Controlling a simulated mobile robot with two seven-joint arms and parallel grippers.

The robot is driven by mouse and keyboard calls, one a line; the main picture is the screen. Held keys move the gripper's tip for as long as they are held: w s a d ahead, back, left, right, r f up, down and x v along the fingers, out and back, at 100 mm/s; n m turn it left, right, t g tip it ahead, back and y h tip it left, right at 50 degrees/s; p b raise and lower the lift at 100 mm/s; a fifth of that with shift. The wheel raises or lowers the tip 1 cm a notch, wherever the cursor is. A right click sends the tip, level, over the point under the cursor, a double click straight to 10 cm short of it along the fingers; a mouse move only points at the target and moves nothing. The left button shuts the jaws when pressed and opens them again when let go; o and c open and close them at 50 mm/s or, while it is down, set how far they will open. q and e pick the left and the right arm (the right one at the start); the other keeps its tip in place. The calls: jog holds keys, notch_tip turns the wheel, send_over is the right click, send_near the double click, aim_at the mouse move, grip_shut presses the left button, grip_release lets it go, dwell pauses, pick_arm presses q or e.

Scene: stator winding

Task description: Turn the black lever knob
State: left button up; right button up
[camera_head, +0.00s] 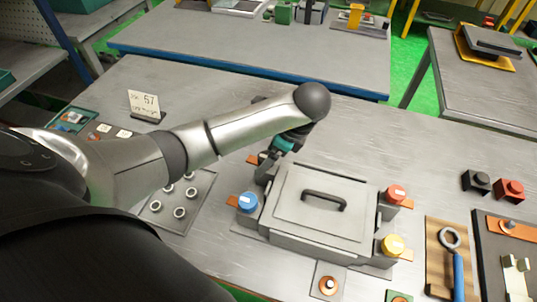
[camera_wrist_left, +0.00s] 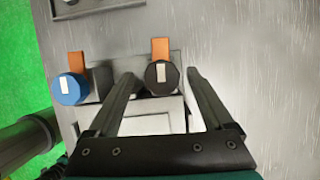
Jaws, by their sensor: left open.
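The grey machine box (camera_head: 300,205) with a black lid handle stands on the worktable, with coloured knobs at its corners. The black lever knob (camera_wrist_left: 162,78), round with a white mark and an orange tab behind it, shows in the left wrist view. My left gripper (camera_wrist_left: 161,76) is open, with one finger on either side of the black knob and a visible gap to each. My right gripper is not in view.
The blue knob (camera_head: 247,201) sits close by on the same box, also in the left wrist view (camera_wrist_left: 69,89). Red (camera_head: 395,194) and yellow (camera_head: 392,244) knobs are on the box's right side. A tray with rings (camera_head: 180,212) lies left of the box.

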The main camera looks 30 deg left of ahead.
pick_arm(q)
jog(key=shift+w+r, duration=0.1)
jog(key=shift+d+r+p, duration=0.1)
jog(key=shift+r+p, duration=0.25)
jog(key=shift+r, duration=0.15)
jog(key=p+v, duration=0.8)
jog(key=v, duration=0.6)
jog(key=shift+d, duration=0.15)
